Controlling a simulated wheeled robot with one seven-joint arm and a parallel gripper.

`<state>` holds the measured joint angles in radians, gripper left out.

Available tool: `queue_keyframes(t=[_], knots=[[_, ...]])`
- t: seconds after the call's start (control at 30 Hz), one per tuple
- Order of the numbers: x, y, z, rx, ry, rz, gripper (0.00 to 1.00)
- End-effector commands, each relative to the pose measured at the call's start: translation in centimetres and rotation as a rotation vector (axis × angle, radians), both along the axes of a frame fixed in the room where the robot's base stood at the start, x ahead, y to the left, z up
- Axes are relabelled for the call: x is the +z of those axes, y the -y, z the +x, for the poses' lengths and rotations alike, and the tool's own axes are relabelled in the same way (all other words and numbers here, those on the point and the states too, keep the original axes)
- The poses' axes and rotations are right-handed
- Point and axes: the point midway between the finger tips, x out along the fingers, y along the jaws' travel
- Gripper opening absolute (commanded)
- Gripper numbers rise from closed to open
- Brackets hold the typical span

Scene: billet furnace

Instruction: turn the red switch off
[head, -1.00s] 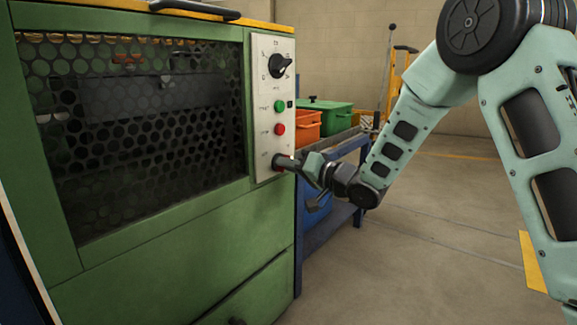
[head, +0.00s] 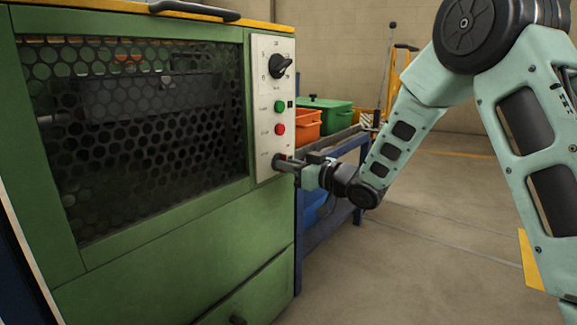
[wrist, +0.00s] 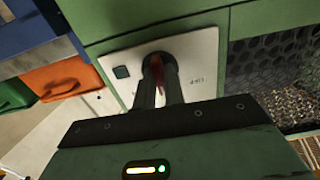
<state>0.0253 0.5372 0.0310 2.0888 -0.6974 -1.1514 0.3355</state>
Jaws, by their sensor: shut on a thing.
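The red switch (wrist: 158,78) shows in the wrist view as a strip of red between the two dark fingers, low on a pale control panel (wrist: 198,50). My gripper (wrist: 160,62) is shut on it, with its fingertips at the panel. In the head view my gripper (head: 281,163) reaches in from the right to the bottom of the panel (head: 262,90). There the fingers mostly hide the switch, and its exact angle cannot be told.
Above the switch are a red button (head: 280,129), a green button (head: 279,106) and a black dial (head: 280,66). The panel is on a green furnace (head: 165,225) with a mesh window. A blue cart (head: 322,232) with orange and green bins stands close behind my wrist.

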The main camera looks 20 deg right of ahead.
Motion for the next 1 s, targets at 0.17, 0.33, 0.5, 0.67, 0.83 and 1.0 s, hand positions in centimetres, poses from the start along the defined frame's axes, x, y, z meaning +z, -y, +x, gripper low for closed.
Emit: queue_keyframes(t=[0.17, 0.33, 0.5, 0.67, 0.83, 1.0], knots=[[-0.23, 0.03, -0.07, 0.000, 0.096, -0.135, 0.00], [-0.25, 0.09, -0.06, 0.000, 0.191, -0.267, 0.00], [-0.28, 0.07, -0.06, 0.000, 0.282, -0.391, 0.00], [-0.29, 0.07, -0.05, 0.000, 0.356, -0.493, 0.00], [-0.26, 0.10, -0.05, 0.000, 0.416, -0.578, 0.00], [-0.24, 0.11, -0.06, 0.001, 0.455, -0.633, 0.00]])
